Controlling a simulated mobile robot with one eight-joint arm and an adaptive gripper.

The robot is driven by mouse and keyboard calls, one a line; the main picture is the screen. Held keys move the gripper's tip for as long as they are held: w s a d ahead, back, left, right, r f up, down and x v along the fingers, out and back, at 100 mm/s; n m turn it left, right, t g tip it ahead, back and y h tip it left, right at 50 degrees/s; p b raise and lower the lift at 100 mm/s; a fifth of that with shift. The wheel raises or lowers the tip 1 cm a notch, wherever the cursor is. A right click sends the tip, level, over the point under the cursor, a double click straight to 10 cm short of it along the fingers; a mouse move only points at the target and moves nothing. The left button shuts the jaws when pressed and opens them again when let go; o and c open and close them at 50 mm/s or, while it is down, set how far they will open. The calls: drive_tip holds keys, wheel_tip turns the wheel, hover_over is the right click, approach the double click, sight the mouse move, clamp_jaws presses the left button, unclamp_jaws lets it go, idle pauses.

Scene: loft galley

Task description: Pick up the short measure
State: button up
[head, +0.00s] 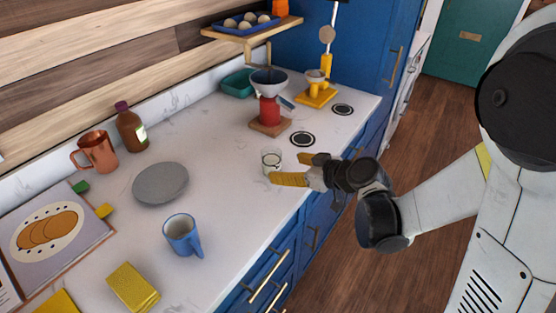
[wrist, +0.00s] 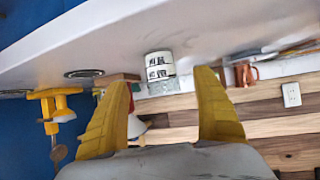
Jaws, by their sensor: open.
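The short measure (head: 271,160) looks like a small clear glass standing upright on the white counter near its front edge. In the wrist view, which is upside down, it (wrist: 160,70) shows black and white markings and lies ahead, centred in the gap between the fingers. My gripper (head: 286,169) has two yellow fingers, spread apart, low over the counter edge. In the wrist view my gripper (wrist: 160,78) is open with nothing held. One finger overlaps the glass's lower right side in the head view; I cannot tell whether they touch.
A red grinder-like device (head: 269,111) on a wooden base stands behind the glass, with a yellow stand (head: 316,95) farther back. A grey plate (head: 160,184), blue mug (head: 182,236) and copper mug (head: 95,153) are to the left. The counter around the glass is clear.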

sight(271, 164)
drive_tip(key=b+x, duration=0.3)
drive_tip(key=x, duration=0.5)
drive_tip(key=shift+a+r, duration=0.1)
drive_tip(key=shift+r, duration=0.05)
drive_tip(key=shift+c, duration=1.4)
drive_tip(key=c, duration=1.1)
